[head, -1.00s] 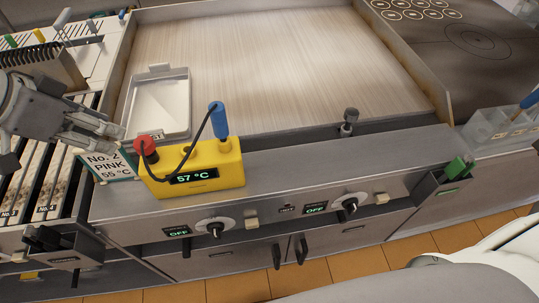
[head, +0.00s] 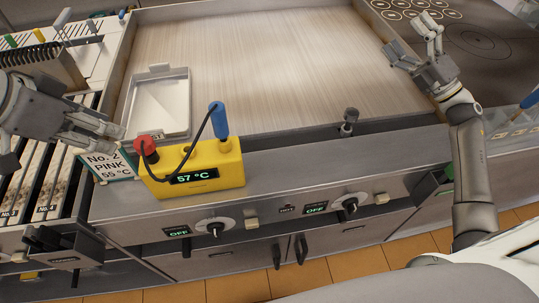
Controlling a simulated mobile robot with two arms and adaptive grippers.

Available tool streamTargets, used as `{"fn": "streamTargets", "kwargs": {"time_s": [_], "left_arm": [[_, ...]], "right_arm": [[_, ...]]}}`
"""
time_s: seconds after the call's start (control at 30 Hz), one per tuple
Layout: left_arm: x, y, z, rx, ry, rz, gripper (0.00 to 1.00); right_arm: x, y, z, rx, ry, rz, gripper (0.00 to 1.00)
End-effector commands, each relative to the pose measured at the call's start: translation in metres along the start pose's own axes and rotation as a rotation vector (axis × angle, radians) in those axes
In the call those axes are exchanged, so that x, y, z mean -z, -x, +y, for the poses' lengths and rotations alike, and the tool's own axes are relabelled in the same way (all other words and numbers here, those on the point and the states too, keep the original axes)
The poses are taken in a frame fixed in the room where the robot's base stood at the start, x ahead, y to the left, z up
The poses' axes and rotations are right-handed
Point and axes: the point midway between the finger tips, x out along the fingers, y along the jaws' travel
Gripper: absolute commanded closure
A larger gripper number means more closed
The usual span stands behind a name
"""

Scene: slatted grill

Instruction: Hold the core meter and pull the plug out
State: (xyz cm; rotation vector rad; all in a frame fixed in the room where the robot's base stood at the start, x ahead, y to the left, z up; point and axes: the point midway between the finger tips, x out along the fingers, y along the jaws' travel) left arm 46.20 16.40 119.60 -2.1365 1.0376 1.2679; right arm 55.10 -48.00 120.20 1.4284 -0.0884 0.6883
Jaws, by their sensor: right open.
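The yellow core meter (head: 215,172) stands on the steel front ledge, its display reading 57 °C. A red plug (head: 146,147) sits at its left end, and a black cable arcs from there to the blue-handled probe (head: 219,121) upright at its right end. My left gripper (head: 117,140) is left of the meter, apart from the red plug, near the card; its finger gap is hard to judge. My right gripper (head: 412,38) is open and empty, raised over the right rim of the griddle, far from the meter.
A card (head: 108,166) reading No. 2 PINK 55 °C stands left of the meter. A white tray (head: 158,95) lies behind it. Knobs (head: 214,227) line the front panel. A small grey post (head: 348,122) stands right. The ledge right of the meter is clear.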

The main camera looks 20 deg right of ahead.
Motion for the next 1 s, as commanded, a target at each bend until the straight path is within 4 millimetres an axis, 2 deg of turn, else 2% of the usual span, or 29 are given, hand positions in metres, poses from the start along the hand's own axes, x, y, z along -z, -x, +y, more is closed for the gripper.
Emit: {"fn": "streamTargets", "kwargs": {"time_s": [0.03,0.13,0.33,0.53,0.7,0.83,1.0], "left_arm": [[0.0,0.0,0.0,0.0,0.0,0.0,0.64],[0.0,0.0,0.0,0.0,0.0,0.0,0.64],[0.0,0.0,0.0,0.0,0.0,0.0,0.64],[0.0,0.0,0.0,0.0,0.0,0.0,0.64],[0.0,0.0,0.0,0.0,0.0,0.0,0.64],[0.0,0.0,0.0,0.0,0.0,0.0,0.64],[0.0,0.0,0.0,0.0,0.0,0.0,0.64]], "right_arm": [[0.021,-0.008,-0.014,0.016,0.056,0.058,0.12],[0.066,-0.021,-0.039,0.033,0.189,0.179,0.12],[0.158,-0.031,-0.083,0.0,0.446,0.432,0.12],[0.251,-0.022,-0.116,-0.127,0.683,0.681,0.12],[0.321,-0.002,-0.136,-0.287,0.847,0.856,0.12],[0.357,0.014,-0.143,-0.404,0.932,0.942,0.12],[0.383,0.027,-0.147,-0.497,0.986,0.995,0.12]]}}
